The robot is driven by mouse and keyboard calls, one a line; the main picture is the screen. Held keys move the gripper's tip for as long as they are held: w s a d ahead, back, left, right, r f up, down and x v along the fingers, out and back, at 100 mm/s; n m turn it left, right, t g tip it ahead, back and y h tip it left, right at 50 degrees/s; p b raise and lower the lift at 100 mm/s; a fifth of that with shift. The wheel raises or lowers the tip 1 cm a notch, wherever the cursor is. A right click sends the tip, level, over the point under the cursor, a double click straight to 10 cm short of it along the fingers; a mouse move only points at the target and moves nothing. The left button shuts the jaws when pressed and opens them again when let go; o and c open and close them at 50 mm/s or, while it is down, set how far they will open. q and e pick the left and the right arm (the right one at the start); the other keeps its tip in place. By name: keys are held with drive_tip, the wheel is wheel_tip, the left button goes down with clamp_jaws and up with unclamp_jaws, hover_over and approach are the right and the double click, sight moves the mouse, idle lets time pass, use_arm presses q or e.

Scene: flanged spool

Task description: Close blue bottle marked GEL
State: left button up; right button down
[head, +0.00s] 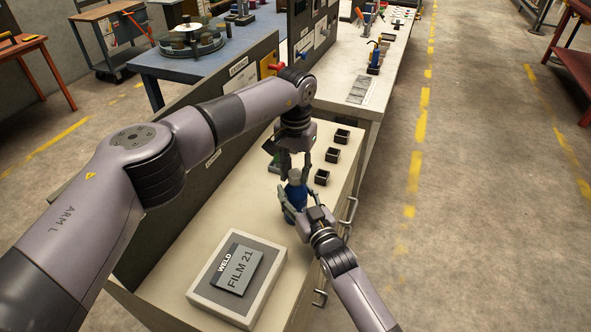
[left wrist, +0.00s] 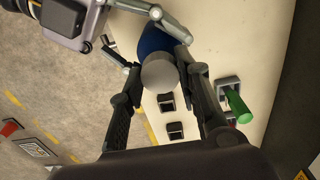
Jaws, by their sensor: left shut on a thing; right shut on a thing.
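A blue bottle (head: 293,197) stands upright on the bench top, with a grey cap (head: 295,175) at its top. My left gripper (head: 295,169) reaches down from above and is shut on the cap. In the left wrist view the round cap (left wrist: 159,75) sits between my left gripper's fingers (left wrist: 160,70), with the blue bottle (left wrist: 153,42) behind it. My right gripper (head: 299,203) comes from the front right and is shut around the bottle's body. No GEL mark can be read. The cap hides the bottle's neck, so I cannot tell how far it is screwed on.
Several small black holders (head: 332,155) stand right of the bottle. A green-handled item (left wrist: 238,104) sits in a holder nearby. A framed box marked WELD FILM 21 (head: 239,273) lies at the front of the bench. A grey panel (head: 215,110) borders the bench's left side.

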use_arm(q)
drive_tip(key=o, duration=0.7)
drive_tip(key=shift+r, duration=0.1)
drive_tip(key=shift+r, duration=2.2)
drive_tip(key=shift+c, duration=0.3)
